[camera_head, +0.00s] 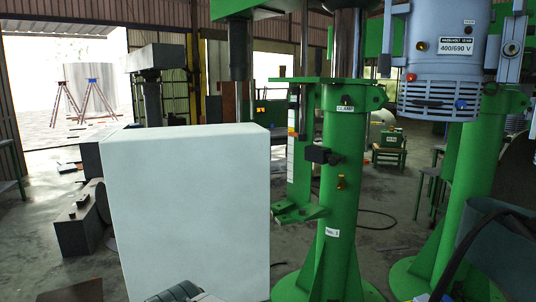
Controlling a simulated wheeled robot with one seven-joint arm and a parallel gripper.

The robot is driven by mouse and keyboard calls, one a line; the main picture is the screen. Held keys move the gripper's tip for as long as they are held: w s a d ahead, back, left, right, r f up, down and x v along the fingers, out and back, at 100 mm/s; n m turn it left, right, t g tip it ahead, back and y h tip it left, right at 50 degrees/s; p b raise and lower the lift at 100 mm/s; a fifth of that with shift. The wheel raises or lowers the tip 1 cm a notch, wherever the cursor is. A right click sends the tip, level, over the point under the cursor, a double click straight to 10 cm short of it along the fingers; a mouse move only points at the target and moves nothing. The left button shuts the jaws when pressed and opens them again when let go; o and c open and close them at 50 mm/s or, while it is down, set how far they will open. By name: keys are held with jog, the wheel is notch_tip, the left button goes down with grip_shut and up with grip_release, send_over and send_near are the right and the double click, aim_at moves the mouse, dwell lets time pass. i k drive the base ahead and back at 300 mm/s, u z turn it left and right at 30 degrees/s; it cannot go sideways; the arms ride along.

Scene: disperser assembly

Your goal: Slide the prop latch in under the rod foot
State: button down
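A green column (337,225) labelled CLAMP stands right of centre on a flared, finned base. A thin upright metal rod (303,50) runs down on its left, beside a white scale strip (292,140). A small black block (320,155) sits on the column's left front, with a brass knob (341,183) below it. A low green bracket (300,212) sticks out to the left near the bottom of the rod's line. At this size I cannot tell which part is the prop latch or where the rod foot ends. My gripper does not show clearly.
A large pale box (190,215) blocks the left foreground. A blue-grey motor (443,60) hangs at the upper right above a second green column (462,170). Dark and grey shapes cut into the bottom edge and lower right corner. A cable lies on the floor behind.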

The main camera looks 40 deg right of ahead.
aim_at(333, 159)
jog(key=i, duration=0.8)
jog(key=z, duration=2.1)
jog(key=i, duration=1.65)
